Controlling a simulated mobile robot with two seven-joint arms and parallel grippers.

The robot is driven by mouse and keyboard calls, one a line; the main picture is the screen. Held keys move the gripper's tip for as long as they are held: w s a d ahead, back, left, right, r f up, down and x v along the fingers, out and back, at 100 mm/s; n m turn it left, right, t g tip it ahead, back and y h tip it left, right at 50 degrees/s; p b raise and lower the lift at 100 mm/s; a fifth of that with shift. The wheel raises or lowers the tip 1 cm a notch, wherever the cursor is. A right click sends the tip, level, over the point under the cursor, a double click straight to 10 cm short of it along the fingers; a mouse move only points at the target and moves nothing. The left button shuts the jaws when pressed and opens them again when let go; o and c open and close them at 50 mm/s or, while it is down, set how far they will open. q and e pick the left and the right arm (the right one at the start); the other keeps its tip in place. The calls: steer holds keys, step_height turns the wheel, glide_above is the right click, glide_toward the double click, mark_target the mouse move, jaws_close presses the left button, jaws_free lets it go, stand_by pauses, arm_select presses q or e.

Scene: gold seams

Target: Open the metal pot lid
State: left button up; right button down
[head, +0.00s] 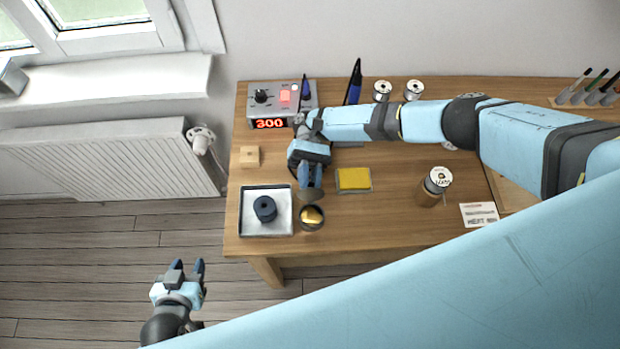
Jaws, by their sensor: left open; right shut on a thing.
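The small dark metal pot (312,225) stands near the front left of the table, and something golden shows inside it. Its grey-brown lid (310,195) is at the back side of the pot, off the opening. My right gripper (311,187) reaches in from the right, points down toward the front edge, and is shut on the lid. Whether the lid still touches the pot's rim I cannot tell. My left gripper (187,265) is open and empty, out over the floor in front of the table's left end.
A yellow sponge (353,179) lies to the right.

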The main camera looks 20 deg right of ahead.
steer(key=c, duration=1)
jaws_free()
steer(key=shift+c, duration=0.2)
step_height(320, 180, up, 20)
